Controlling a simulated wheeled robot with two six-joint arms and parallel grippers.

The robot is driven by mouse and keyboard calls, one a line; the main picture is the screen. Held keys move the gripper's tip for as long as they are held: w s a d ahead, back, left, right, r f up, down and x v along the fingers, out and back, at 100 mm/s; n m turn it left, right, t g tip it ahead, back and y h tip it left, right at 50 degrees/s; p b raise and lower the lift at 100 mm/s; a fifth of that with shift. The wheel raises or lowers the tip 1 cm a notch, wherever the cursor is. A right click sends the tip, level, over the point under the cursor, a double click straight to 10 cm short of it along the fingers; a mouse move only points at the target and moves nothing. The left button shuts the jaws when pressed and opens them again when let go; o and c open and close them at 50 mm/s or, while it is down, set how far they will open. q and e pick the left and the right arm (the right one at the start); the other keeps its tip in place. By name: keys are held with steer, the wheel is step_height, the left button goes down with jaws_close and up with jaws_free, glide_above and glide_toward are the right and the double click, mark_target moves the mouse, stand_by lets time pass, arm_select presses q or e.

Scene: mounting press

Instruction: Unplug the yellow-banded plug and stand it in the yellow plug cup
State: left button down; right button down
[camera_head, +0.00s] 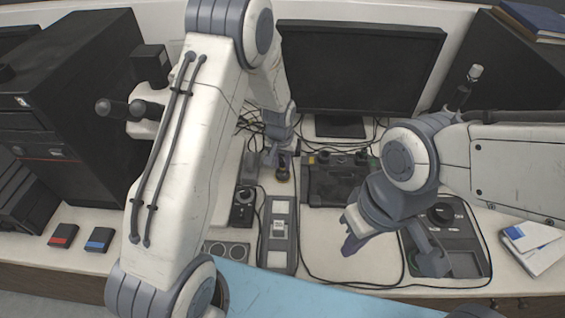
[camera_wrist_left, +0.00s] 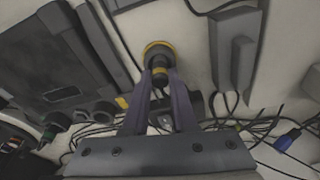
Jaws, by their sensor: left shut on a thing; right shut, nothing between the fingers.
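My left gripper (camera_head: 277,162) is low behind the long grey power strip (camera_head: 278,235). In the left wrist view its two fingers (camera_wrist_left: 160,88) are shut on a dark plug with a yellow band (camera_wrist_left: 160,77). A round cup with a yellow rim (camera_wrist_left: 158,47) is right at the plug's far end; the cup also shows in the head view (camera_head: 283,175). The plug overlaps the cup, and I cannot tell whether it is inside it or just above it. My right gripper (camera_head: 350,245) is shut and empty, over the table on the right.
A black device with knobs (camera_head: 335,180) stands right of the cup. Loose cables (camera_wrist_left: 265,130) lie around the left gripper. A monitor (camera_head: 355,65) stands behind. A control panel (camera_head: 460,240) lies at right, and red (camera_head: 62,236) and blue (camera_head: 99,239) blocks at left.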

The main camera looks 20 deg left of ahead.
arm_select(q)
steer(key=shift+f, duration=0.3)
steer(key=shift+c, duration=0.4)
jaws_free()
step_height(320, 180, up, 8)
steer(key=p, duration=0.5)
steer(key=shift+f, duration=0.25)
